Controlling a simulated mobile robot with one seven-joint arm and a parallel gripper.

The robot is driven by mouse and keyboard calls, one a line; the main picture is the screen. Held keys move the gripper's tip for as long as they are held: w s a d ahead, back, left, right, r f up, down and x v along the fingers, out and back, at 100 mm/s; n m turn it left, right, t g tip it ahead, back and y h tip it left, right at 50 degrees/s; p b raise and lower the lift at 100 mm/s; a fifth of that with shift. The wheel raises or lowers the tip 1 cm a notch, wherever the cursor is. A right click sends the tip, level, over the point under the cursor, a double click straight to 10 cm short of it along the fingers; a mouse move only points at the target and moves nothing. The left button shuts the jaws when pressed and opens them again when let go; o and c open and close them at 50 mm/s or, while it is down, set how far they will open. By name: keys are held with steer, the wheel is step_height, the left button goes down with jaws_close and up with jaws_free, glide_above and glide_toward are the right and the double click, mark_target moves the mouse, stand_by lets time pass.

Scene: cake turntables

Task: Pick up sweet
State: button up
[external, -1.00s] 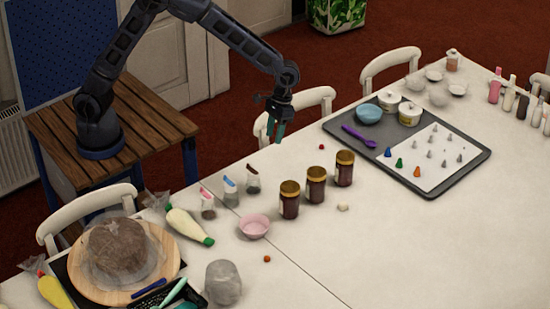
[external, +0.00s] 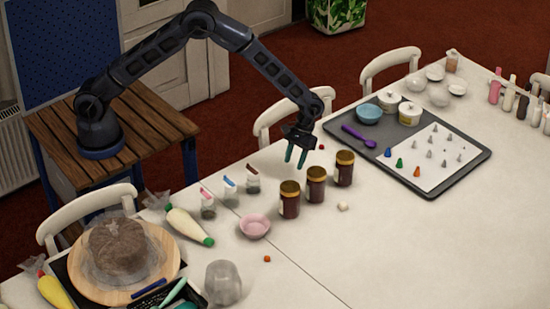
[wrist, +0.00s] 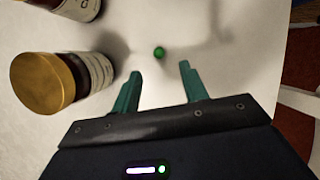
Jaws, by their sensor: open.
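A small round green sweet (wrist: 159,52) lies on the white table in the wrist view, just beyond the fingertips and roughly centred between them. I cannot make it out in the external view. My gripper (wrist: 160,70) is open and empty, with its two teal fingers apart. In the external view my gripper (external: 295,160) points down above the table, behind the row of dark jars. Other small sweet-like pieces lie on the table: a red one (external: 321,147), an orange one (external: 267,259) and a whitish one (external: 343,206).
Gold-lidded jars stand close by, one (wrist: 48,83) just left of the fingers in the wrist view and also in the external view (external: 290,200). A pink bowl (external: 255,227) and small packets (external: 230,188) are left. A grey tray (external: 462,172) is right. White chairs line the far edge.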

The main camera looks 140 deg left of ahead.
mark_target(290, 176)
steer(key=shift+x, duration=3.5)
steer(key=shift+c, duration=0.2)
jaws_close()
